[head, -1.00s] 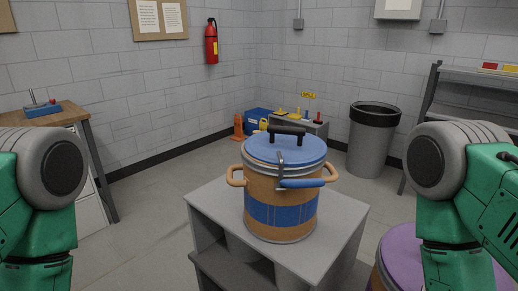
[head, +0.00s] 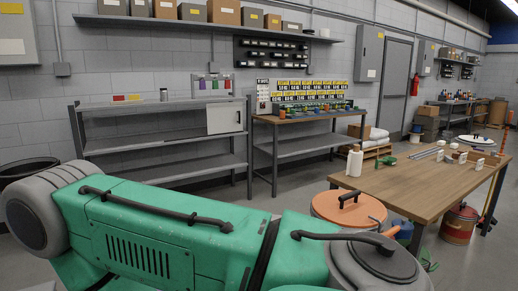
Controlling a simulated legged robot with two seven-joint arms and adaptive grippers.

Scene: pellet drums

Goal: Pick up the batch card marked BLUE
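No card that I can read as BLUE shows in the head view. A wall panel of yellow and white labels (head: 309,88) hangs above a workbench (head: 322,116), its writing too small to read. Several small white pieces (head: 462,157) stand on the wooden table (head: 405,184) at the right; I cannot tell whether they are cards. My green arm crosses the lower left and middle. Neither gripper is in view.
An orange-lidded drum (head: 332,206) stands at the near end of the wooden table, behind my arm. A red drum (head: 459,226) is by the table's right side. A grey shelf rack (head: 165,142) and a dark bin (head: 22,170) are at the left.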

